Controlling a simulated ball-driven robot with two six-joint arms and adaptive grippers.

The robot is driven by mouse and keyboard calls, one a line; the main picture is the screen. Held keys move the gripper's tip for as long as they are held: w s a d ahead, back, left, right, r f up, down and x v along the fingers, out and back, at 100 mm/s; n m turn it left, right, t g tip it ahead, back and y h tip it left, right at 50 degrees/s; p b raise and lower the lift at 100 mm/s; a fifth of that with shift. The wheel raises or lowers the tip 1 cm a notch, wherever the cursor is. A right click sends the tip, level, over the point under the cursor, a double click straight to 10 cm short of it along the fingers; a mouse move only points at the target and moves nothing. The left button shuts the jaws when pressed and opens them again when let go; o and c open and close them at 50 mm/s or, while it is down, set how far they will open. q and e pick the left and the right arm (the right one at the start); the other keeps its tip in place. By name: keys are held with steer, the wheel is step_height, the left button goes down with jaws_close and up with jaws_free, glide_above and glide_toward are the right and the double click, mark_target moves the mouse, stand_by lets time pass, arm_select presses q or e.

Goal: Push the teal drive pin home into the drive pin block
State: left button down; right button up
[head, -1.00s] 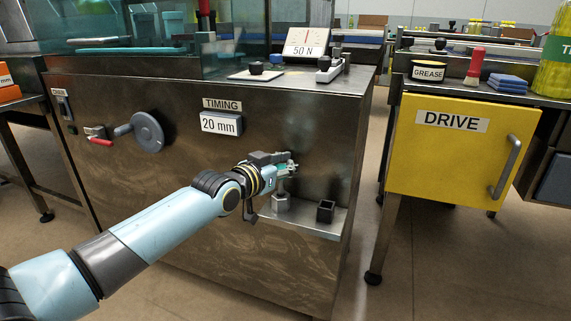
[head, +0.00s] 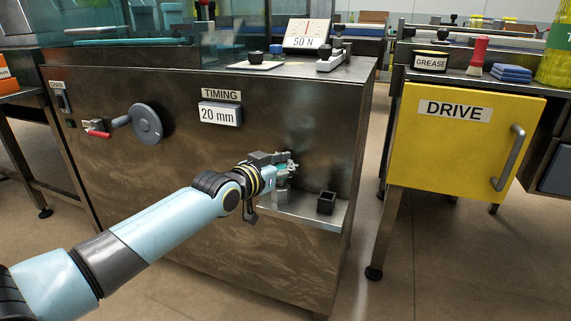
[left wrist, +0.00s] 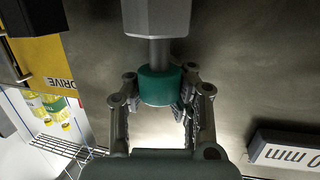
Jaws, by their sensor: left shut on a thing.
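The teal drive pin (left wrist: 160,86) is between the fingers of my left gripper (left wrist: 160,100) in the left wrist view. Its grey shaft (left wrist: 159,53) runs from the teal head to the grey drive pin block (left wrist: 158,18). A length of shaft shows between head and block; how deep its end sits is hidden. In the head view my left gripper (head: 289,165) is shut on the pin, just above the block (head: 281,197), which stands on a metal ledge (head: 300,217). The pin is mostly hidden there by the fingers. My right gripper is not in view.
A small black open holder (head: 326,203) stands on the ledge right of the block. The machine front (head: 200,160) is close behind the gripper, with a 20 mm display (head: 219,116) and a handwheel (head: 146,123). A yellow DRIVE door (head: 462,150) stands to the right, across a floor gap.

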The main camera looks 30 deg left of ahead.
mark_target(294, 119)
arm_select(q)
steer(key=shift+f, duration=0.4)
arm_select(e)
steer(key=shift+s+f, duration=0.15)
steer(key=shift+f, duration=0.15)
arm_select(q)
steer(key=c, duration=1.2)
jaws_free()
steer(key=shift+r, duration=0.1)
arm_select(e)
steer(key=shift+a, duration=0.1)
arm_select(q)
steer(key=shift+o, duration=0.2)
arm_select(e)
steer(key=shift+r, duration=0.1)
